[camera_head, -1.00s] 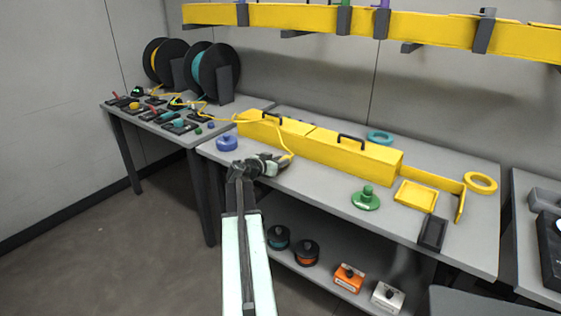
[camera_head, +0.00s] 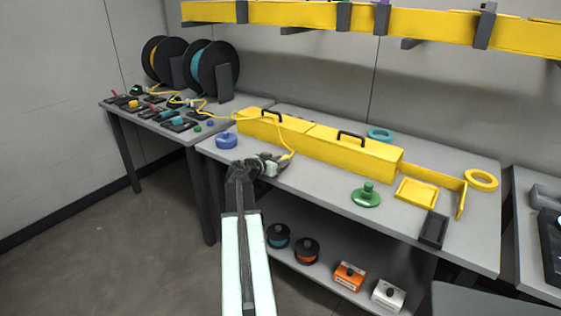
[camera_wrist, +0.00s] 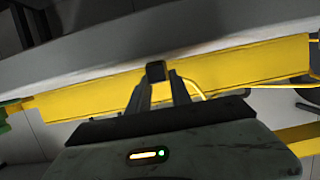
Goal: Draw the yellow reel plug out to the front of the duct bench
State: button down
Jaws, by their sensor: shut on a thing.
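My gripper (camera_head: 268,165) is above the front part of the duct bench (camera_head: 318,187), in front of the long yellow duct. In the wrist view my gripper (camera_wrist: 160,88) is shut on a small dark block, the reel plug (camera_wrist: 155,70). A thin yellow cable (camera_head: 291,146) runs from the gripper back over the duct towards the yellow reel (camera_head: 153,58) on the side table. The cable (camera_wrist: 198,88) also shows beside the fingers in the wrist view. In the head view the plug is mostly hidden by the gripper.
The yellow duct (camera_head: 350,155) with two black handles lies along the bench. A blue puck (camera_head: 227,141) stands left of my gripper, a green knobbed disc (camera_head: 366,196) to the right.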

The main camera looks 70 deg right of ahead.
jog(key=c, duration=1.1)
grip_release()
jog(key=p+v, duration=0.2)
jog(key=v, duration=0.5)
jog(key=shift+a+r, duration=0.2)
jog(key=shift+a, duration=0.15)
jog(key=shift+f, duration=0.1)
